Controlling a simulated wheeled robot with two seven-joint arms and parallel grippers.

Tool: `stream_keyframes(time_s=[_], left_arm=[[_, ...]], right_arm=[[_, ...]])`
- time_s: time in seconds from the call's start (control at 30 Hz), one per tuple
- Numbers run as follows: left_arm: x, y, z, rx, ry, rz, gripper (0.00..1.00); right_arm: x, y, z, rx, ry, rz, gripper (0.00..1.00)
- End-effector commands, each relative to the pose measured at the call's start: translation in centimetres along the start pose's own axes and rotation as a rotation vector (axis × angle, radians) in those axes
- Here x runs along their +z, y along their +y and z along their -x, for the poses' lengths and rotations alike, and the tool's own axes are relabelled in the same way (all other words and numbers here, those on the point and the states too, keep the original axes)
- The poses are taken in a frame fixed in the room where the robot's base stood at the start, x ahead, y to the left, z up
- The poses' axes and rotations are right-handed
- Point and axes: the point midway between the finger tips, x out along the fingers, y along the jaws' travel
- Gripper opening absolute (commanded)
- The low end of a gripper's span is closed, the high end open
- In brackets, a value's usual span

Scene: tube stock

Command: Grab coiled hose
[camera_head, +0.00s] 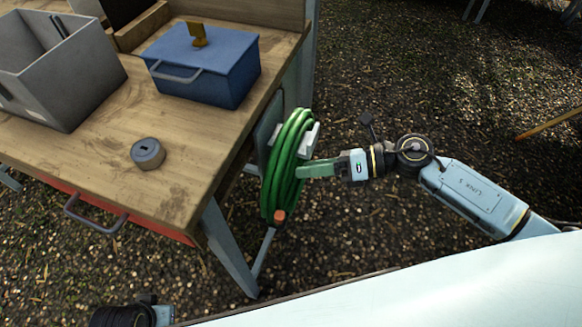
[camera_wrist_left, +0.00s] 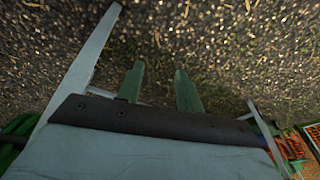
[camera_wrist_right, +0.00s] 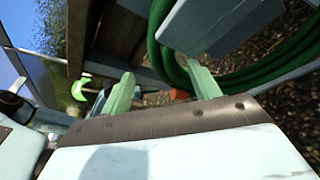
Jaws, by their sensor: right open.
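The green coiled hose (camera_head: 272,180) hangs on a bracket at the right side of the workbench, with an orange end piece (camera_head: 279,216) at its bottom. In the right wrist view the hose (camera_wrist_right: 262,78) runs along the right. My right gripper (camera_head: 318,168) reaches in from the right with its fingertips at the coil. Its fingers (camera_wrist_right: 160,85) are spread, and one overlaps the hose in that view; I cannot tell whether they touch. My left gripper (camera_wrist_left: 159,82) is open and empty over the gravel; in the head view only part of its arm shows at bottom left.
The wooden workbench (camera_head: 95,165) holds a grey bin (camera_head: 75,85), a blue toolbox (camera_head: 215,75) and a small round grey object (camera_head: 147,153). A red drawer (camera_head: 150,222) with a handle is below. Its legs stand close to the hose. Open gravel lies to the right.

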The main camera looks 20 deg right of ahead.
Motion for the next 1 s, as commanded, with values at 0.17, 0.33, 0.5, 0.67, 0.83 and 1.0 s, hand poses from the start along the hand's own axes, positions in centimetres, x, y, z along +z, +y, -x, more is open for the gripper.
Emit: stream_keyframes(time_s=[0.17, 0.33, 0.5, 0.67, 0.83, 1.0], left_arm=[[-0.2, 0.2, 0.5, 0.004, 0.003, 0.001, 0.36], [-0.9, 0.7, 2.0, 0.012, 0.017, 0.004, 0.36], [-1.1, 0.9, 2.7, 0.015, 0.02, 0.006, 0.36], [-1.1, 0.9, 2.8, 0.015, 0.019, 0.006, 0.36], [-1.1, 0.9, 2.8, 0.015, 0.019, 0.005, 0.36], [-1.1, 0.9, 2.8, 0.015, 0.019, 0.005, 0.36]], right_arm=[[-0.1, -0.1, -1.5, 0.002, -0.002, 0.0, 0.62], [-0.2, -0.2, -4.1, 0.002, -0.002, -0.001, 0.62], [-0.2, -0.2, -5.5, 0.0, -0.002, -0.001, 0.62], [-0.2, -0.1, -5.6, -0.001, -0.001, -0.002, 0.62], [-0.2, -0.1, -5.5, -0.001, -0.001, -0.002, 0.47], [-0.2, -0.1, -5.5, -0.001, -0.001, -0.002, 0.25]])
